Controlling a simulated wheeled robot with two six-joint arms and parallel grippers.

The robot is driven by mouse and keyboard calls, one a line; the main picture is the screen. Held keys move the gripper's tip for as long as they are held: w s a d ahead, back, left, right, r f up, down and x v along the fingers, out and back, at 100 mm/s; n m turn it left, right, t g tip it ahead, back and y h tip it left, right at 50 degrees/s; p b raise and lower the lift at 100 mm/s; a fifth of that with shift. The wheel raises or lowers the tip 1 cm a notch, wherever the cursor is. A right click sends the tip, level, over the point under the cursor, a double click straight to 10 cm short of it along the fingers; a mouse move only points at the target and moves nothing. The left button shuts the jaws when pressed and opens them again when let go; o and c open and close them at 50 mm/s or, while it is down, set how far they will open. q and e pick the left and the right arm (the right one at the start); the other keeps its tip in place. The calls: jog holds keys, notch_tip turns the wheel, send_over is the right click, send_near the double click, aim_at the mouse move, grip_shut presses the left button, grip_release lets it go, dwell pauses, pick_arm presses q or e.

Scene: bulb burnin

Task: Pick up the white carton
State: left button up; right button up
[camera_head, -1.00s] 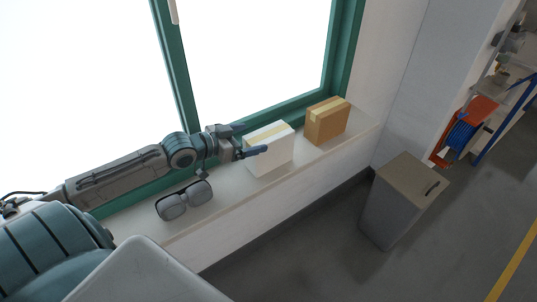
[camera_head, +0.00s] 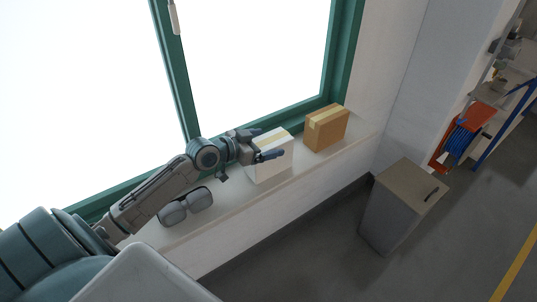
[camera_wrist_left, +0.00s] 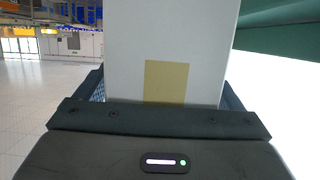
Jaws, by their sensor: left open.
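The white carton (camera_head: 272,168) stands upright on the window sill, with a tan tape strip along its top. My left gripper (camera_head: 263,144) is open, with one finger on each side of the carton near its top. In the left wrist view the carton (camera_wrist_left: 125,45) fills the space between the fingers, and a yellowish tape patch shows on its near face. I cannot tell whether either finger touches it. My right gripper is not in view.
A brown carton (camera_head: 326,130) stands on the sill (camera_head: 222,208) to the right of the white one. The green window frame (camera_head: 175,75) rises behind. A grey bin (camera_head: 392,215) stands on the floor at right.

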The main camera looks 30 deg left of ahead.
pick_arm(q)
jog(key=c, duration=1.4)
jog(key=shift+c, duration=0.6)
jog(key=shift+r, duration=0.2)
